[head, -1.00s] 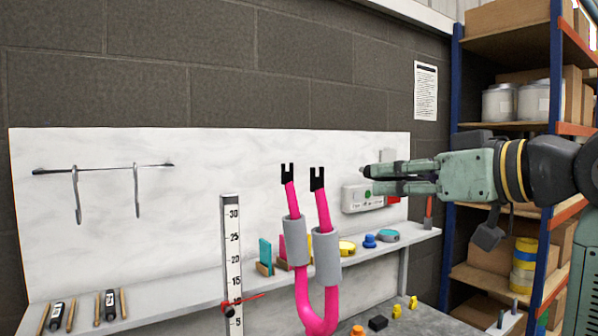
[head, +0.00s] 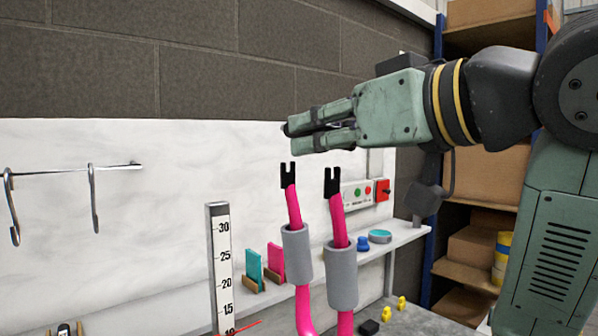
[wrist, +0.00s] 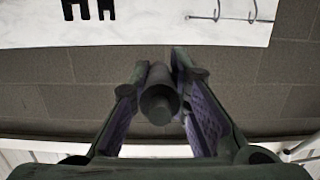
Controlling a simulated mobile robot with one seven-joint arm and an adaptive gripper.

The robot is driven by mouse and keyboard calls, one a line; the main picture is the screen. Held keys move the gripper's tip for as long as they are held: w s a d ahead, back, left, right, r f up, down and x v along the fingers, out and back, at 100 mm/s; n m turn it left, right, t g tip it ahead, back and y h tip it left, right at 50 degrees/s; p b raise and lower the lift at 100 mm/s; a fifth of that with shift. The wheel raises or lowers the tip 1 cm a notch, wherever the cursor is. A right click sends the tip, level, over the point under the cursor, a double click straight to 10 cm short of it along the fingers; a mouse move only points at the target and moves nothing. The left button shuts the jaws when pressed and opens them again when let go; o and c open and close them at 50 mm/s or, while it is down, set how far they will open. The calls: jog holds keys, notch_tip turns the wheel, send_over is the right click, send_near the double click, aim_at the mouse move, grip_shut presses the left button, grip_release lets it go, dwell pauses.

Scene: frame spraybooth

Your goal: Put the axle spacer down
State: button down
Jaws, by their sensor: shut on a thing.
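My gripper (head: 300,137) is above the tips of the pink fork (head: 303,300) in the head view, pointing left. In the wrist view, my gripper (wrist: 158,88) is shut on a dark grey cylinder, the axle spacer (wrist: 157,100), held between its two pads. The fingers mostly hide the spacer in the head view. The fork stands upright with two black slotted ends (head: 288,176) and grey sleeves on its legs. The spacer is apart from the fork. The black ends also show at the top left of the wrist view.
A white back panel (head: 150,250) carries a rail with hooks (head: 93,198). A height scale (head: 221,265) stands left of the fork. A narrow shelf holds coloured blocks, a blue knob (head: 363,243) and a teal disc (head: 380,237). Shelving with boxes is at the right.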

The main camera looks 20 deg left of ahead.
jog(key=shift+d, duration=0.1)
jog(key=w+a+f+p, duration=0.2)
jog(key=w+p, duration=0.1)
jog(key=w, duration=0.4)
jog(key=w+a+f+p, duration=0.2)
jog(key=w+a+p, duration=0.1)
jog(key=w, duration=0.5)
jog(key=shift+a+f+p, duration=0.2)
jog(key=shift+f+p, duration=0.1)
jog(key=c, duration=1.5)
grip_release()
